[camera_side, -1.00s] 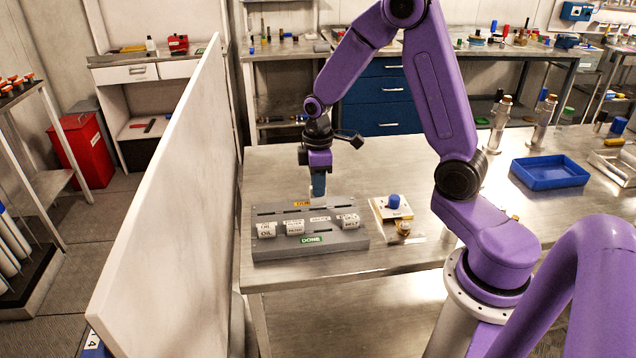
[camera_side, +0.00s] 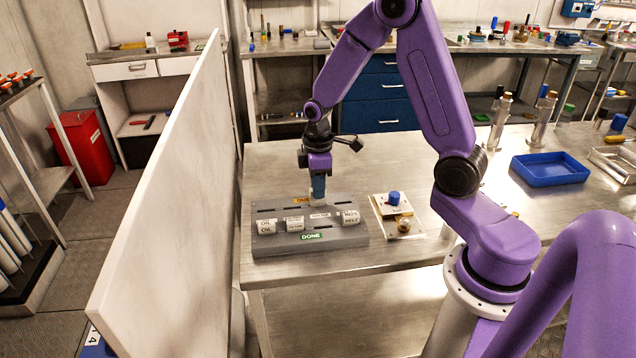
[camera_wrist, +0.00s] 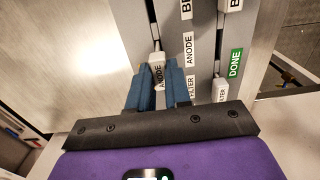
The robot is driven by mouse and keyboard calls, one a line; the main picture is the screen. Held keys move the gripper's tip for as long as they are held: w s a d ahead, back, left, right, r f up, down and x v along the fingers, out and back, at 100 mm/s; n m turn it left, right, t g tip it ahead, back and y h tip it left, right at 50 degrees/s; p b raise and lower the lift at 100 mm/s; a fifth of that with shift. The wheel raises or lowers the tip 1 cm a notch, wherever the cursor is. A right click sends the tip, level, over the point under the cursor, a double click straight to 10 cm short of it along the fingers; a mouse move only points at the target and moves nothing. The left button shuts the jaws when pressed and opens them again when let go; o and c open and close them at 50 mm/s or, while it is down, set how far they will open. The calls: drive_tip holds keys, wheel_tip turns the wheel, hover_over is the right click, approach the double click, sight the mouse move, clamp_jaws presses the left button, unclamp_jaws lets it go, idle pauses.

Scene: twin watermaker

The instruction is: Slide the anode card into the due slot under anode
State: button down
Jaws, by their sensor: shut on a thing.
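The anode card (camera_wrist: 158,74) is white with black lettering. My gripper (camera_wrist: 161,66) has blue fingers and is shut on it. In the side view my gripper (camera_side: 319,196) points down at the back row of slots on the grey card board (camera_side: 345,239), beside the orange DUE label. In the wrist view the card lines up with the dark due slot (camera_wrist: 151,22) and sits level with the ANODE label (camera_wrist: 188,49). The card's lower edge is hidden, so I cannot tell how deep it sits in the slot.
White oil (camera_side: 266,227), filter (camera_side: 295,225) and belt (camera_side: 351,217) cards stand in the front row by the green DONE label (camera_side: 312,236). A plate with a blue knob (camera_side: 394,198) lies to the right. A tall pale panel (camera_side: 170,190) stands left of the table.

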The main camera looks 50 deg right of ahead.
drive_tip(key=shift+f, duration=1)
drive_tip(key=c, duration=1)
unclamp_jaws()
drive_tip(key=shift+r, duration=0.1)
wheel_tip(320, 180, up, 17)
drive_tip(key=shift+r, duration=0.1)
